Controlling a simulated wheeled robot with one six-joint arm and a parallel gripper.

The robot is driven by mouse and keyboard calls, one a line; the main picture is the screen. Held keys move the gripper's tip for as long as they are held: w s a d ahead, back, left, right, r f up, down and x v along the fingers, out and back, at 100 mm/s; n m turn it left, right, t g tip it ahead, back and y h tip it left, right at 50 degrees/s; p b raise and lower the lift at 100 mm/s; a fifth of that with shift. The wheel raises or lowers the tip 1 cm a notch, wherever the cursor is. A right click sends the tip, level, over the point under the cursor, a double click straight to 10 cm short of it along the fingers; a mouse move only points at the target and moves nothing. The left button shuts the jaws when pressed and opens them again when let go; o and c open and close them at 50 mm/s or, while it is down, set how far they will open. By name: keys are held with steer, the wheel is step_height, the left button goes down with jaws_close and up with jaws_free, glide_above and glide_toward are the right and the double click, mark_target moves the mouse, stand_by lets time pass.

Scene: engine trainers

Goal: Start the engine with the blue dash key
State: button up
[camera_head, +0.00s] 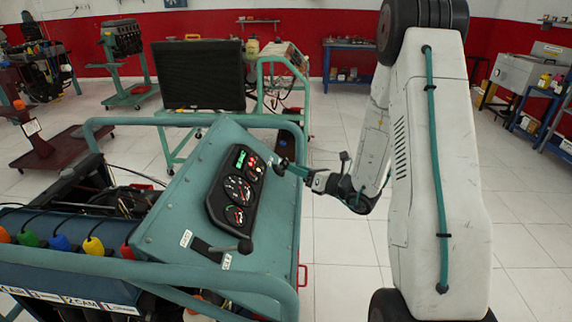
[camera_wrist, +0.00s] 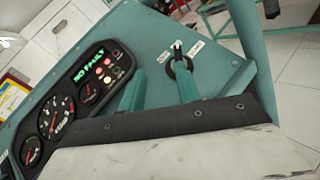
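The teal dash panel (camera_head: 170,215) carries a black gauge cluster (camera_head: 236,190), which also shows in the wrist view (camera_wrist: 75,100) with lit green text and a few coloured lamps. A dark round switch (camera_wrist: 172,68) with a small upright dark piece sits on the panel between white labels; I cannot make out any blue on it. My gripper (camera_head: 288,168) is at the panel's upper right edge. In the wrist view its two teal fingers (camera_wrist: 158,88) are apart with bare panel between them. The right finger overlaps the switch's lower part; I cannot tell whether they touch.
A black lever (camera_head: 240,245) sticks out low on the panel. A teal tube frame (camera_head: 200,272) surrounds the trainer, with coloured connectors (camera_head: 60,242) at left.

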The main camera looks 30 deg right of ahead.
mark_target(286, 167)
steer(key=shift+m+t+h, duration=0.3)
steer(key=shift+m+h, duration=0.4)
steer(key=shift+h, duration=0.1)
steer(key=w, duration=0.2)
steer(key=w+f, duration=0.1)
steer(key=w, duration=0.4)
steer(key=shift+w+a+f, duration=0.25)
steer(key=shift+a+f, duration=0.05)
steer(key=shift+a, duration=0.05)
jaws_close()
